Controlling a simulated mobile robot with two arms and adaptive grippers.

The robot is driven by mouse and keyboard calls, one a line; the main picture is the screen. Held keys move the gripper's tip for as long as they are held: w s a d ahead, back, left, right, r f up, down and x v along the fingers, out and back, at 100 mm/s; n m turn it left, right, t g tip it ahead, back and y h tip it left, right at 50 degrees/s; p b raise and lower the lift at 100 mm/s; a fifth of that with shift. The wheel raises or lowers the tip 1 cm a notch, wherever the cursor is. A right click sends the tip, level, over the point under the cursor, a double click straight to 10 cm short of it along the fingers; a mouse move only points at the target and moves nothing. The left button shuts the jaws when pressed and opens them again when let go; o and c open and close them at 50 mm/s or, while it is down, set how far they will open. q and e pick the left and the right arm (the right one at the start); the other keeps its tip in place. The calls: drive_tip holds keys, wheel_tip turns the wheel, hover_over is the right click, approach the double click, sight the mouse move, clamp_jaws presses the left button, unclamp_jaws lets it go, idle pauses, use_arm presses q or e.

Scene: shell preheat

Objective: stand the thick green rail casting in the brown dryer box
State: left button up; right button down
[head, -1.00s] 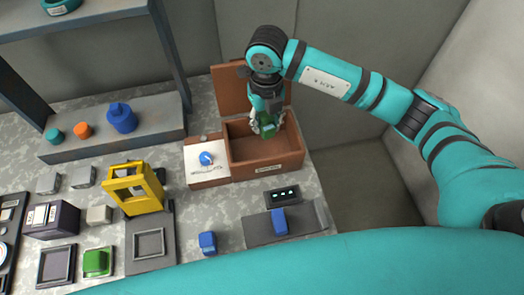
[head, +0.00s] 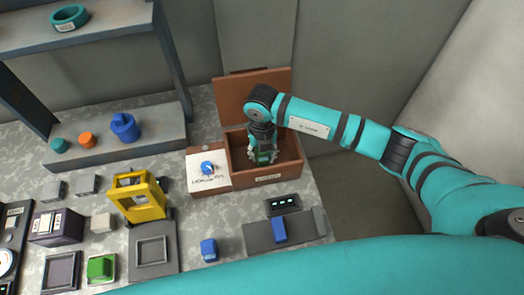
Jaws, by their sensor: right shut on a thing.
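The brown dryer box (head: 283,178) stands at the back right of the bench with its lid (head: 235,101) open at the back. My right gripper (head: 263,158) reaches down inside the box from above and is shut on a green casting, of which only a little dark green shows between the fingers. The fingers and wrist hide most of it, so I cannot tell whether it touches the box floor. Another green block (head: 102,268), brighter, sits at the front left of the bench. My left gripper is out of view.
A white panel with a blue knob (head: 208,168) adjoins the box's left side. A yellow frame (head: 137,196), blue blocks (head: 209,249) (head: 279,230) and a small display (head: 283,205) stand in front. A grey shelf (head: 120,152) holds several coloured parts.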

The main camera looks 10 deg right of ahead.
drive_tip(key=shift+f, duration=0.1)
drive_tip(key=shift+f, duration=0.15)
drive_tip(key=c, duration=1)
unclamp_jaws()
drive_tip(key=shift+o, duration=0.2)
drive_tip(key=shift+r, duration=0.35)
wheel_tip(320, 180, up, 11)
drive_tip(key=b, duration=0.3)
drive_tip(key=shift+f, duration=0.2)
drive_tip(key=shift+r, duration=0.55)
